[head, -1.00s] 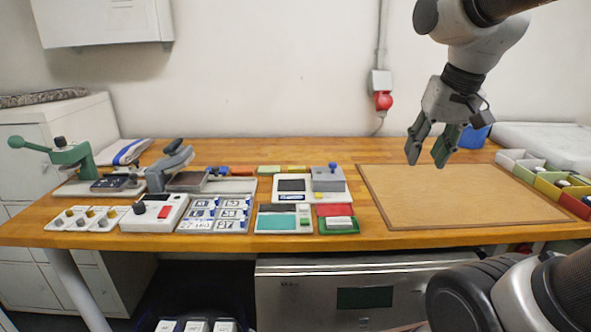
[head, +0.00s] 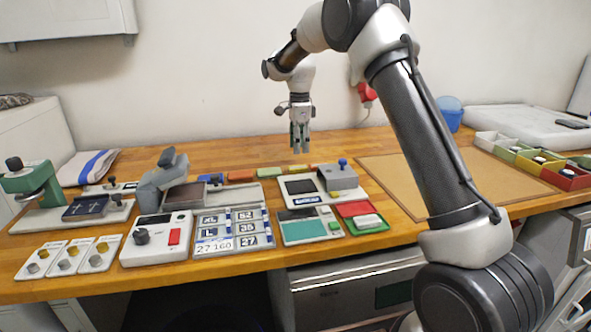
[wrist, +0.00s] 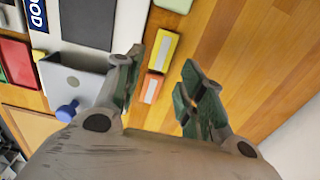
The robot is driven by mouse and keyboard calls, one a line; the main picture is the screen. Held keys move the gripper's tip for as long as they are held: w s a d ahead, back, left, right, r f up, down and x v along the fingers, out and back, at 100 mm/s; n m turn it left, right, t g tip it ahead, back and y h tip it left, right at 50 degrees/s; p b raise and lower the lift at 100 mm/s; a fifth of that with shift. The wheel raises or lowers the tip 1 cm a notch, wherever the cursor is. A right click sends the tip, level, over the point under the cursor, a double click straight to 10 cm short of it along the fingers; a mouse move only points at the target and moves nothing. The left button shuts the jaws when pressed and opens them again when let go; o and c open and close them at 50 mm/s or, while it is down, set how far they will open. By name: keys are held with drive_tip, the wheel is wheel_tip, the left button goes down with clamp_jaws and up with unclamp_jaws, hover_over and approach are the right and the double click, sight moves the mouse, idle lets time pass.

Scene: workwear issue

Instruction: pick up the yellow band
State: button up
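The yellow band (wrist: 164,51) lies flat on the wooden bench, with a pale label strip on it. In the head view, the yellow band (head: 296,169) sits in a row of coloured bands behind the devices. My gripper (head: 300,151) hangs pointing down above that row, apart from the bench. In the wrist view, my gripper (wrist: 162,57) is open and empty, and the yellow band shows between its fingertips.
An orange band (wrist: 153,88) lies right beside the yellow one, and a green band (head: 268,174) on its other side. A grey device with a blue knob (head: 343,162) stands close in front. Bare bench lies behind the row.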

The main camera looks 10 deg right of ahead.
sight(299, 167)
drive_tip(key=f, duration=0.7)
drive_tip(key=shift+w+f, duration=0.2)
drive_tip(key=shift+f, duration=0.15)
drive_tip(key=shift+d, duration=0.1)
drive_tip(key=c, duration=0.5)
